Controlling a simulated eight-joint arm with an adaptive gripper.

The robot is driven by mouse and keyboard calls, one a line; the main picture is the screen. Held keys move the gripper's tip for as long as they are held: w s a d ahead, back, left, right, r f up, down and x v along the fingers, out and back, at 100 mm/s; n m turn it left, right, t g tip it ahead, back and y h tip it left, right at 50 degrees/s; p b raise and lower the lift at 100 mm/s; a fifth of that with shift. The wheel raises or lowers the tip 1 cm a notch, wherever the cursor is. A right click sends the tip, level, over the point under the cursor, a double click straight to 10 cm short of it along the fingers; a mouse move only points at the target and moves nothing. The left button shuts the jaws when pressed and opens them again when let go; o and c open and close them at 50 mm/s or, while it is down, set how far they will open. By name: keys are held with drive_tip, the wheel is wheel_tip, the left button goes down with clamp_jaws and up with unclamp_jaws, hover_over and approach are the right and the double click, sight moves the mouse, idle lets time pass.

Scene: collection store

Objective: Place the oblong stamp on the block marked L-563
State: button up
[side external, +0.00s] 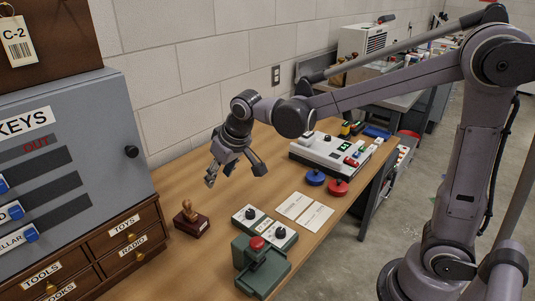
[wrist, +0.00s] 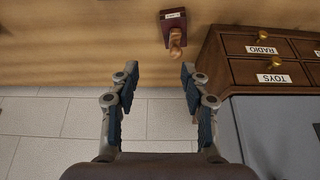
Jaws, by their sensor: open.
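A stamp with a turned wooden handle (side external: 187,208) and an oblong dark red base (side external: 196,224) with a small white label stands on the table near the drawers. It also shows in the wrist view (wrist: 175,38), beyond the fingertips and slightly right of centre. My gripper (side external: 236,175) is open and empty above the table, up and to the right of the stamp in the side view; its fingers also show in the wrist view (wrist: 159,69). No marking L-563 is legible. Two white printed cards (side external: 294,205) (side external: 316,218) lie on the table; their print is too small to read.
Two pale pads with black knobs (side external: 244,220) (side external: 284,237) and a green device with a red knob (side external: 262,268) stand at the front. Blue (side external: 315,178) and red (side external: 338,188) round pieces sit beside a white machine (side external: 325,155). Drawers (side external: 128,243) and a grey key cabinet (side external: 75,150) stand left.

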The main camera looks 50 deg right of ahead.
drive_tip(key=s+d+t, duration=0.1)
drive_tip(key=s+d, duration=0.2)
drive_tip(key=s, duration=0.6)
drive_tip(key=s+d+t, duration=0.1)
drive_tip(key=s+d, duration=0.3)
drive_tip(key=s, duration=0.6)
drive_tip(key=shift+r, duration=0.3)
drive_tip(key=shift+w, duration=0.1)
